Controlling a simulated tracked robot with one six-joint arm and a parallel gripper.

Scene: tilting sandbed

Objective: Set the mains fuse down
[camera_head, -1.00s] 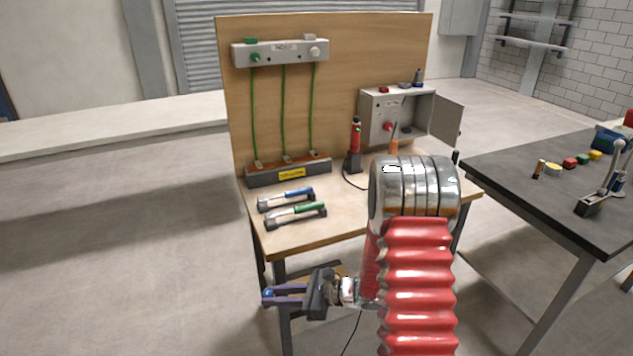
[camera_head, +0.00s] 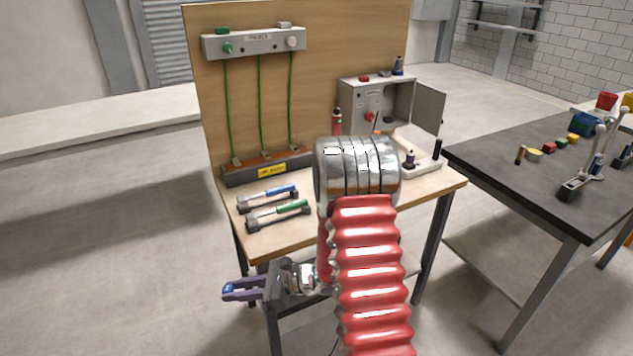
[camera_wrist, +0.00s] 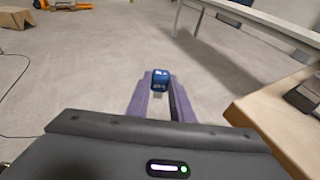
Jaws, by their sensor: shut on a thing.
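The mains fuse, a small dark-blue block (camera_wrist: 161,78) with pale marks, sits between the purple fingertips in the wrist view. My gripper (camera_wrist: 160,86) is shut on it. In the head view my gripper (camera_head: 230,291) reaches left, in front of and below the front edge of the wooden workbench (camera_head: 275,238). The fuse is too small there to make out well. In the wrist view the floor lies beyond and below the fuse, and nothing is seen touching it from below.
A dark table (camera_head: 560,215) with coloured parts is at the right. Open floor (camera_head: 100,240) lies left.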

